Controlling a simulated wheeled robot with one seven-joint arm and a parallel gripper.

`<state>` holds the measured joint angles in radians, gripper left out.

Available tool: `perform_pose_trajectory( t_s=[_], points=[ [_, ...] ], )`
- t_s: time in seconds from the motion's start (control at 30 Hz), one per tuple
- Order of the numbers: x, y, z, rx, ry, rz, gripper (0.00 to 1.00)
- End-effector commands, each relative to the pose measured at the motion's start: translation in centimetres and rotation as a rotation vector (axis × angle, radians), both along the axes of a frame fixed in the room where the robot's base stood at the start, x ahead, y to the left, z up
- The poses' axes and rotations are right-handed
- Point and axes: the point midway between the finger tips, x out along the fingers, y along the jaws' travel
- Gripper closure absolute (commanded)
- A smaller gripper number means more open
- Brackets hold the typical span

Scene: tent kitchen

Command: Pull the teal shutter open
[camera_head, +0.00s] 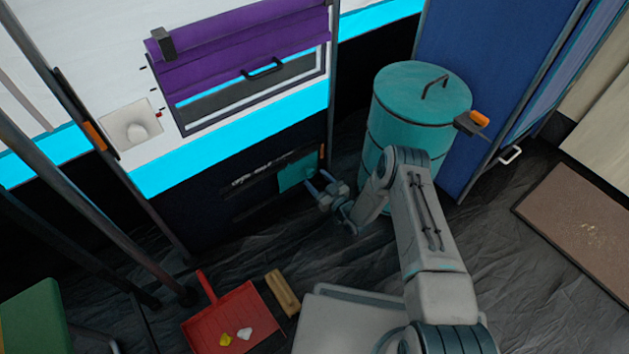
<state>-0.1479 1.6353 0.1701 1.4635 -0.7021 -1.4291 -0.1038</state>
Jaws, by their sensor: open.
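The teal shutter (296,173) is a small flat panel low on the dark wall below the bright cyan band. It sits at the right end of a dark horizontal recess (250,190) with thin rails. My gripper (319,181) is open, with its fingers toward the wall at the shutter's lower right edge. The fingers overlap that edge in the picture; I cannot tell whether they touch it. No handle on the shutter can be made out, and its lower right part is partly behind the fingers.
A teal barrel (418,95) stands close to the right of my gripper. A purple blind (240,45) hangs over a window above. A red dustpan (228,318) and a wooden block (282,292) lie on the black floor sheet. A brown mat (575,225) lies at right.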

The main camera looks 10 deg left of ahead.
Motion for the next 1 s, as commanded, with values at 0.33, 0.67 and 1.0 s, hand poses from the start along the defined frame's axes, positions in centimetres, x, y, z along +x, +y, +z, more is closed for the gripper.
perform_pose_trajectory(
  t_s=[0.33, 0.67, 1.0],
  points=[
    [1.4, 1.5, 0.1, 0.001, 0.000, 0.000, 0.45],
    [1.3, 1.5, 0.1, 0.001, 0.001, 0.000, 0.89],
    [-1.3, 2.2, 0.3, 0.000, 0.006, -0.001, 1.00]
  ],
)
